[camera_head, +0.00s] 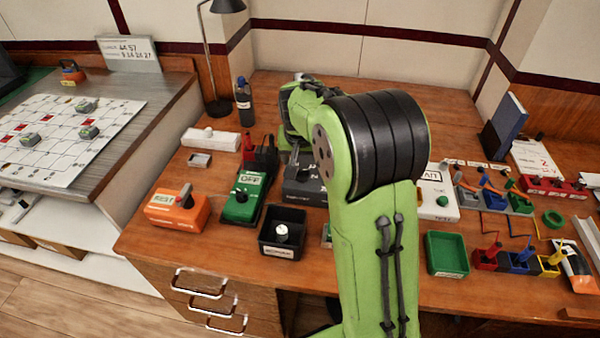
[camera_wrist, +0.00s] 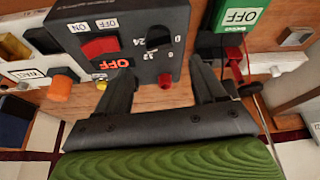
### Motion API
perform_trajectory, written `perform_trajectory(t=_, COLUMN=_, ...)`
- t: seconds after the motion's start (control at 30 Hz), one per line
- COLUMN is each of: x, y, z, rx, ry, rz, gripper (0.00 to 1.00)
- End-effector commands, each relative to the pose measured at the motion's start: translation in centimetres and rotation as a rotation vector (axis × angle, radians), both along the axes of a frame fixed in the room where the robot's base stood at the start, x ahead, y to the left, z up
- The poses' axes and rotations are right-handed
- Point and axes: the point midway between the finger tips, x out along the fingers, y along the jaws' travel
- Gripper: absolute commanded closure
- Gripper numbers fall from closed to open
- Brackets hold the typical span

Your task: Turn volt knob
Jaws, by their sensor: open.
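A dark grey power box (camera_wrist: 150,65) fills the top middle of the wrist view, seen upside down. It carries a black knob (camera_wrist: 158,38) with 24, 12 and 0 marked around it, a red switch (camera_wrist: 100,47) with ON and OFF labels, and a red socket (camera_wrist: 165,80). My gripper (camera_wrist: 163,72) is open, its two black fingers spread on either side of the socket, short of the knob and apart from it. In the head view the box (camera_head: 303,188) is partly hidden by my green arm, and the fingers are mostly hidden.
A green OFF box (camera_head: 243,197) stands left of the power box, and an orange box (camera_head: 178,208) further left. A black tray (camera_head: 283,232) is in front. A bottle (camera_head: 243,100) and a lamp (camera_head: 218,60) stand behind. Several connectors and a green tray (camera_head: 447,254) lie right.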

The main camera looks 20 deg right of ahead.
Motion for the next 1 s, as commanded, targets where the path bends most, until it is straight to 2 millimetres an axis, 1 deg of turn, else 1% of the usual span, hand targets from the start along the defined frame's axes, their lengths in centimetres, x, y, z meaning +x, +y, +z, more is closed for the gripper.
perform_trajectory(t=0.03, x=0.4, y=-0.2, z=-1.6, rx=0.001, ry=0.003, rz=0.0, gripper=0.31)
perform_trajectory(t=0.1, x=1.0, y=-0.5, z=-3.2, rx=0.001, ry=0.003, rz=0.0, gripper=0.31)
perform_trajectory(t=0.23, x=1.9, y=-1.0, z=-5.5, rx=0.001, ry=0.002, rz=0.0, gripper=0.31)
perform_trajectory(t=0.3, x=2.2, y=-1.1, z=-6.2, rx=0.0, ry=0.001, rz=0.0, gripper=0.31)
perform_trajectory(t=0.4, x=2.4, y=-1.2, z=-6.7, rx=0.001, ry=0.0, rz=0.0, gripper=0.31)
perform_trajectory(t=0.63, x=2.5, y=-1.2, z=-6.6, rx=0.0, ry=-0.001, rz=0.001, gripper=0.31)
perform_trajectory(t=0.67, x=2.5, y=-1.2, z=-6.6, rx=0.0, ry=-0.001, rz=0.001, gripper=0.34)
perform_trajectory(t=1.0, x=2.5, y=-1.2, z=-6.6, rx=0.0, ry=0.0, rz=0.001, gripper=0.86)
